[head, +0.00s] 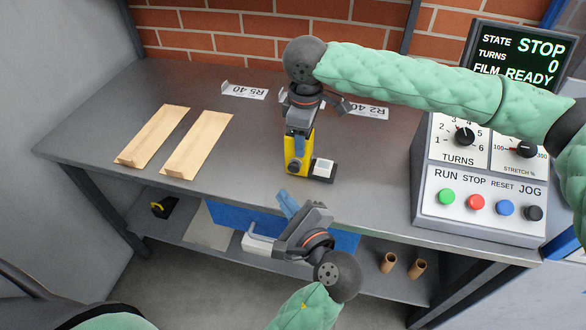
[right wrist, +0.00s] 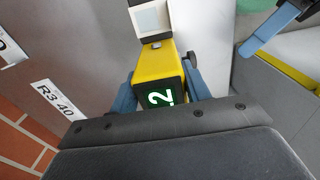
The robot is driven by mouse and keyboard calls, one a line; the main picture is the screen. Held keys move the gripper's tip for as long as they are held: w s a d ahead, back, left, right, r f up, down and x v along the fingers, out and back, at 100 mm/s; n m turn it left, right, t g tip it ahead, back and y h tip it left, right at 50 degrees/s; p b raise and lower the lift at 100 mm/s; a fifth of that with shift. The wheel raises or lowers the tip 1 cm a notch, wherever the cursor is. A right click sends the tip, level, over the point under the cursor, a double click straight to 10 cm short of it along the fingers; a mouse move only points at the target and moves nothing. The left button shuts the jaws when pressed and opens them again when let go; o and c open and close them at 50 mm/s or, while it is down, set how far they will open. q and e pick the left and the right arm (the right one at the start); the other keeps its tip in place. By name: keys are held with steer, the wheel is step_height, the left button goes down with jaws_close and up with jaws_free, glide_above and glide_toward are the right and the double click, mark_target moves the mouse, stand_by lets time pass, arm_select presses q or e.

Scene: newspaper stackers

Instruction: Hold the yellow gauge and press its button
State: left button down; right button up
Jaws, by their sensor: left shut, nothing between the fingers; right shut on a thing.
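The yellow gauge (head: 294,161) stands upright at the middle of the grey bench, by its front edge. My right gripper (head: 300,130) comes from above and is shut on it. In the right wrist view the gauge (right wrist: 157,62) sits between my blue fingers, its display reading ".2", partly cut off. A small grey button (right wrist: 156,45) shows at its far end, beside a white square block in a dark frame (right wrist: 150,18). My left gripper (head: 288,204) is shut and empty, in front of and below the gauge, apart from it. Its blue fingertip shows in the right wrist view (right wrist: 272,30).
Two tan paper strips (head: 153,136) lie on the left of the bench. Label cards (head: 245,91) lie behind. A control box (head: 475,178) with coloured buttons stands at right. The lower shelf holds brown tubes (head: 389,262) and a blue panel (head: 235,217).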

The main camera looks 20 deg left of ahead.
stand_by(0.3)
steer(key=o, duration=1.2)
steer(key=shift+o, duration=0.2)
steer(key=shift+r, duration=0.15)
step_height(320, 180, up, 12)
steer(key=shift+f, duration=0.2)
